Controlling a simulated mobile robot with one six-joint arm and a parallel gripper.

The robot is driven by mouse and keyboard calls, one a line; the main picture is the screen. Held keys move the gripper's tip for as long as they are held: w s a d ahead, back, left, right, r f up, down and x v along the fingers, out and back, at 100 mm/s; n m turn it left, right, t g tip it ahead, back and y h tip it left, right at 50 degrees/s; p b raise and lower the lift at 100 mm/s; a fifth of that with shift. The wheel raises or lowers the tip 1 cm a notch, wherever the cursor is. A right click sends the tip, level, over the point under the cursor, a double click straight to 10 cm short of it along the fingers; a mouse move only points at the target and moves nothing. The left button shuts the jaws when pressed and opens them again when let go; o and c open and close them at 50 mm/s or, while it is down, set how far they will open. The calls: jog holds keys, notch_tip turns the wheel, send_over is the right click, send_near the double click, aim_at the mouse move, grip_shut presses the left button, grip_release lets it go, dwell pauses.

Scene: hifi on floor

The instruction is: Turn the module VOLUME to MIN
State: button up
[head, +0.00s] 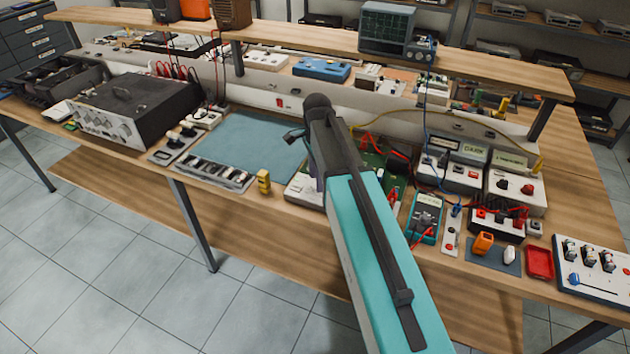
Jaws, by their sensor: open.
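No VOLUME label is readable, so I cannot tell which unit is the module. A white control panel (598,268) at the right front edge has several dark knobs and a blue slider (588,280). Another white unit (303,188) at the bench's front edge is partly hidden by my arm. My teal arm rises from the bottom across the middle. At its far end, a small dark part of my gripper (293,136) shows over the blue-grey mat (250,147). The jaws are open, with nothing visibly held. Most of the gripper is hidden behind the arm.
A black amplifier-like box (125,105) with a knobbed front stands at left. A yellow block (264,181) stands near the front edge. A teal multimeter (425,217), an orange block (483,243) and a red tray (540,262) lie at right. A raised shelf (400,62) spans behind. Much of the mat is clear.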

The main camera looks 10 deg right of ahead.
jog(key=shift+f, duration=1.15)
jog(key=c, duration=1)
jog(key=shift+a, duration=0.25)
jog(key=shift+c, duration=0.2)
jog(key=shift+d, duration=0.15)
